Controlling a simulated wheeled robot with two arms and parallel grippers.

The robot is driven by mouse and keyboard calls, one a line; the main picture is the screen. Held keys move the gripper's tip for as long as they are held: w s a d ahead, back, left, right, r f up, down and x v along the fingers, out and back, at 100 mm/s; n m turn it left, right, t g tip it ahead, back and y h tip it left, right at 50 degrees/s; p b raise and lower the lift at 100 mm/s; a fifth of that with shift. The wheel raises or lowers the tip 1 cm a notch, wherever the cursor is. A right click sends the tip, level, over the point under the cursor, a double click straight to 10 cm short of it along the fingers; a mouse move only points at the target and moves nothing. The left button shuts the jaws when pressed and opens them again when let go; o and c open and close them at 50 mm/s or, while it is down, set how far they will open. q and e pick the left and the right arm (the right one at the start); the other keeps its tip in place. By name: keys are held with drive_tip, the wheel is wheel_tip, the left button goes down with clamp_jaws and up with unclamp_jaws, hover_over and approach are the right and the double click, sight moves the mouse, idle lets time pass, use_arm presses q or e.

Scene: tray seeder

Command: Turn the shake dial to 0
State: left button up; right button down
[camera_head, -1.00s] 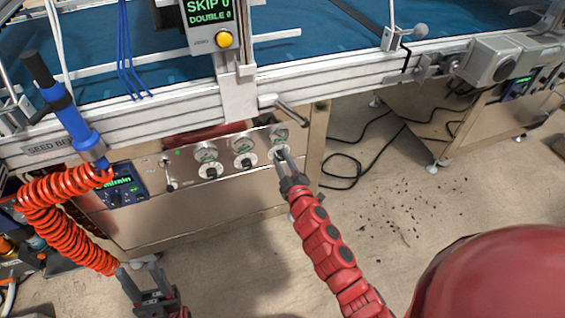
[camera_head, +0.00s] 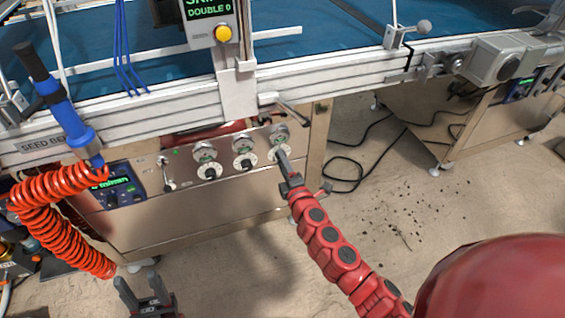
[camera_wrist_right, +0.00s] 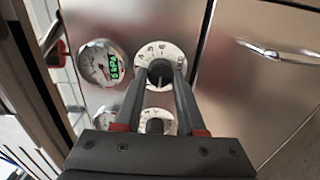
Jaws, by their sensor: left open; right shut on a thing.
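Three round dials with white scales sit in a row on the metal front panel; their labels are too small to read. My right gripper (camera_head: 280,156) is at the rightmost dial (camera_head: 272,156). In the right wrist view, its two fingers (camera_wrist_right: 160,78) are closed on the dark knob of that dial (camera_wrist_right: 160,50), one on each side. The white scale shows around the knob, but its setting is not clear. My left gripper (camera_head: 139,281) is open and empty, low in front of the panel.
Gauges sit above the dials, one with a green readout (camera_wrist_right: 112,66). A lever switch (camera_head: 166,172) and a display (camera_head: 115,188) are further left. A metal handle (camera_head: 292,114) juts out above the rightmost dial. A red coiled hose (camera_head: 60,225) hangs at left.

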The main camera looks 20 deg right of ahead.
drive_tip(key=shift+f, duration=0.1)
idle(0.4)
drive_tip(key=c, duration=0.5)
unclamp_jaws()
drive_tip(key=s+p, duration=0.1)
drive_tip(key=s, duration=1.6)
drive_tip(key=shift+s+d+p, duration=0.25)
drive_tip(key=shift+p, duration=0.15)
